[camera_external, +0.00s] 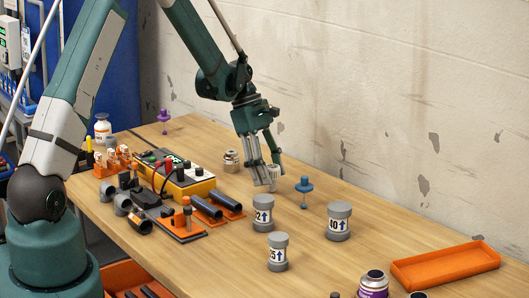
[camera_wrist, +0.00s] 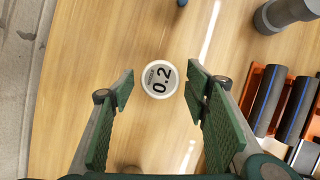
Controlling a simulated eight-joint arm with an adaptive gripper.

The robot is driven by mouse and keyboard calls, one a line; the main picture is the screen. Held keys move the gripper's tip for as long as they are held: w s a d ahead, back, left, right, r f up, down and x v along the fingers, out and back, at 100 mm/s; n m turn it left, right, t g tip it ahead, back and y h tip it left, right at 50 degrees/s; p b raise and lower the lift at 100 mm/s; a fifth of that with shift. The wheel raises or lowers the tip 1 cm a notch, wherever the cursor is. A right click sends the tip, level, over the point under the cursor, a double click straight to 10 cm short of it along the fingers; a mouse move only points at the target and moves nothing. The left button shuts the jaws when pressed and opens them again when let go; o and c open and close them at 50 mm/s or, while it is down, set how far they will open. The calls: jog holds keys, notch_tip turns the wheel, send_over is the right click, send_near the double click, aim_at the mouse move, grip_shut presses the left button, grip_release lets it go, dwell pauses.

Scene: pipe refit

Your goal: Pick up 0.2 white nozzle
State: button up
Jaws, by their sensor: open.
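The white nozzle (camera_wrist: 160,80) shows in the wrist view as a round white disc marked 0.2, on the wooden table. In the external view the nozzle (camera_external: 272,180) is partly hidden by my fingers. My gripper (camera_wrist: 163,90) is open, with one finger on each side of the nozzle and a visible gap to both. In the external view my gripper (camera_external: 265,177) points down at the table around the nozzle.
A blue spool-like part (camera_external: 304,187) stands just right of my gripper. Grey-capped jars (camera_external: 263,216), (camera_external: 339,222) and (camera_external: 278,252) stand in front. A yellow meter (camera_external: 178,178) and black pipes on orange holders (camera_external: 222,205) lie left. An orange tray (camera_external: 445,266) is at right.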

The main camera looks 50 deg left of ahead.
jog(key=shift+x, duration=1.15)
jog(key=shift+c, duration=0.5)
jog(key=c, duration=0.8)
jog(key=shift+c, duration=0.2)
